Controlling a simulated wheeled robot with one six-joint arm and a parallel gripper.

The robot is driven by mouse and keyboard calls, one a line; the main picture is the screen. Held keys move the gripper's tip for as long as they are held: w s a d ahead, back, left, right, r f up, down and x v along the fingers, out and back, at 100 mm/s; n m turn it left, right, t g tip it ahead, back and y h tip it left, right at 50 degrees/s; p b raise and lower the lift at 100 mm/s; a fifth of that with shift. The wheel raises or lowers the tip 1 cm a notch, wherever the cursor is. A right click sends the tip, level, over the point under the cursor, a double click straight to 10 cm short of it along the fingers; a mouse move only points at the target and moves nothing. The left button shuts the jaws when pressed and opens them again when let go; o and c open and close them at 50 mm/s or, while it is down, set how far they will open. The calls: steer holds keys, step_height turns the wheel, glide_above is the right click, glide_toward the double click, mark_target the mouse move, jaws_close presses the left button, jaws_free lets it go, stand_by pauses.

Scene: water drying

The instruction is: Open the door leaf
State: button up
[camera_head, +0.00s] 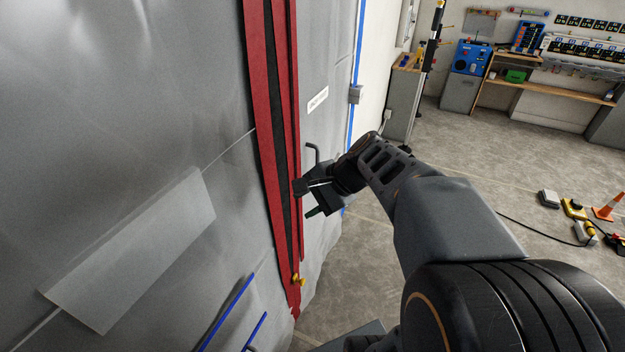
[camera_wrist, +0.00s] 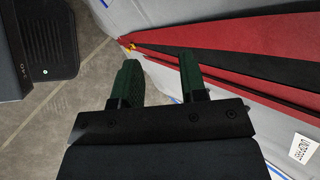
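The door leaf seems to be part of the grey sheet wall (camera_head: 150,100), which has long red strips (camera_head: 262,110) with a dark band between them; I cannot tell exactly where the leaf ends. A dark bar handle (camera_head: 316,150) shows just beyond the strips. My gripper (camera_head: 307,199) is close to the right-hand red strip, above the yellow tab. In the wrist view its two green fingers (camera_wrist: 160,70) are apart with nothing between them.
A white label (camera_head: 318,99) is on the sheet. Blue strips (camera_head: 228,312) cross its lower part. A workbench (camera_head: 545,85) and blue machine (camera_head: 471,58) stand far right. An orange cone (camera_head: 608,207) and several tools lie on the floor. Floor (camera_head: 350,265) right of the sheet looks clear.

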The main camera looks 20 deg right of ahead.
steer(key=w+d+f+m+t+y+b, duration=0.3)
steer(key=w+d+f+m+t+b, duration=0.15)
steer(key=w+d+m, duration=0.2)
steer(key=m+t+b, duration=0.6)
steer(key=m, duration=0.4)
glide_toward(318, 158)
steer(key=shift+h, duration=0.3)
steer(key=x, duration=1)
steer(key=shift+w, duration=0.25)
steer(key=shift+c, duration=0.4)
jaws_close()
